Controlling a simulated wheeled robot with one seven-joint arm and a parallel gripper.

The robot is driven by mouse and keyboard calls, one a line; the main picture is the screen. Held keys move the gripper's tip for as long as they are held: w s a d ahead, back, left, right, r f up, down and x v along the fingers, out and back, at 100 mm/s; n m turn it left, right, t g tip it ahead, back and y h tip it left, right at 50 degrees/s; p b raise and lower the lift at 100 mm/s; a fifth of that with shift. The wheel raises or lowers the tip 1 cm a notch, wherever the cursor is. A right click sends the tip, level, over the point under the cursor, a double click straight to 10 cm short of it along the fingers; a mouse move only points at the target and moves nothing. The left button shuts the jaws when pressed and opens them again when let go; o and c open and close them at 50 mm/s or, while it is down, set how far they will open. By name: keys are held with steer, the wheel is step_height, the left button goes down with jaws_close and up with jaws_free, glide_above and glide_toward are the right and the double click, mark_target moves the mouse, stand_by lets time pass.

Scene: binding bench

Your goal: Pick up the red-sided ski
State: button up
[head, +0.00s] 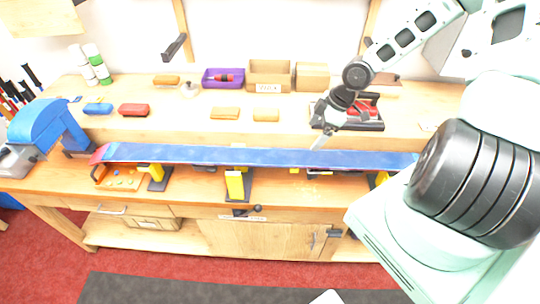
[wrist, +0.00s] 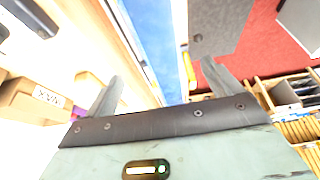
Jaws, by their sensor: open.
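A long ski (head: 250,157) lies blue face up along the front of the bench, with a red edge showing at its left tip. It rests on dark supports with yellow parts. Its right end passes behind my arm, and its long sides are hardly visible. My gripper (head: 322,140) is open over the right half of the ski, near its back edge. In the wrist view the blue ski (wrist: 150,35) runs between the two spread fingers of my gripper (wrist: 163,85). I cannot tell how far the fingertips are above it.
A blue clamp-like device (head: 45,125) stands at the bench's left end. A purple bin (head: 223,78), cardboard boxes (head: 269,76) and a dark tray with red items (head: 365,118) sit behind the ski. Wall brackets (head: 174,46) look empty. Red floor and a dark mat lie in front.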

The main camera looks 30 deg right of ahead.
mark_target(296, 158)
steer(key=b+x, duration=0.4)
steer(key=x, duration=0.7)
steer(key=shift+a+f, duration=0.1)
steer(key=shift+f, duration=0.3)
steer(key=shift+x, duration=2.7)
steer(key=shift+w+r, duration=0.1)
steer(key=shift+w, duration=0.1)
steer(key=c, duration=1.2)
steer(key=shift+o, duration=0.2)
steer(key=shift+a, duration=0.1)
